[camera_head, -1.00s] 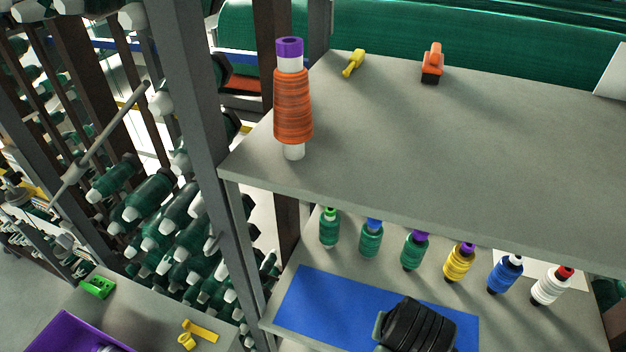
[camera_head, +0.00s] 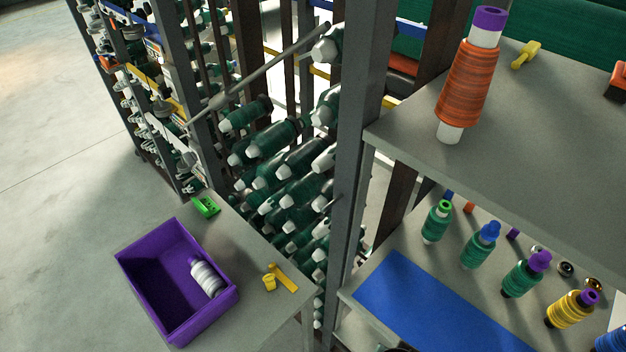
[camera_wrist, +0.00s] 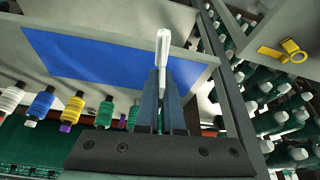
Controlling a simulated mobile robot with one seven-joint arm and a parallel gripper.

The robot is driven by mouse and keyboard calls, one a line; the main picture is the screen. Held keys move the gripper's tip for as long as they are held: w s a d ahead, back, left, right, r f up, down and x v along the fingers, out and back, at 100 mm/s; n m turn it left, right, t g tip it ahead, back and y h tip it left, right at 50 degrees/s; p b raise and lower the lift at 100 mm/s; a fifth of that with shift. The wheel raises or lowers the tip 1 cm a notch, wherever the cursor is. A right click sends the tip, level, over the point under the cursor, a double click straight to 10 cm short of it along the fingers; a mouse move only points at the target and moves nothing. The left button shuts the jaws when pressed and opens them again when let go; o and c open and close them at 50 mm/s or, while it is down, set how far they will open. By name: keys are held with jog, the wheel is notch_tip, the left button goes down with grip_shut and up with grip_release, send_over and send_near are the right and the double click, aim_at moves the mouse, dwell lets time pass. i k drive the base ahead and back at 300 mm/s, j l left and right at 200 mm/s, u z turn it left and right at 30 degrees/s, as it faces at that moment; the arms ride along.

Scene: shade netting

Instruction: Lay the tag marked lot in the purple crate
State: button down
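The purple crate (camera_head: 205,318) stands on a grey table at lower left in the head view, open at the top, with a white spool (camera_head: 206,277) lying inside. My gripper (camera_wrist: 163,78) shows in the wrist view with its two fingers closed on a thin white piece (camera_wrist: 163,48), seen nearly edge-on. It may be the tag, but no marking on it can be read. In the wrist view the gripper is over the blue mat (camera_wrist: 95,62). The crate is outside the wrist view.
A green piece (camera_head: 205,207) and a yellow piece (camera_head: 283,277) lie beside the crate. A grey post (camera_head: 355,150) stands between that table and the shelf unit. An orange spool (camera_head: 467,88) stands on the upper shelf, with several smaller spools below.

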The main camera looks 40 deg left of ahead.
aim_at(183, 287)
jog(key=j+u, duration=0.35)
jog(key=u, duration=0.15)
jog(key=i+j+u, duration=0.1)
jog(key=j+u, duration=0.2)
jog(key=u, duration=0.15)
jog(key=i+j, duration=0.1)
jog(key=j, duration=0.3)
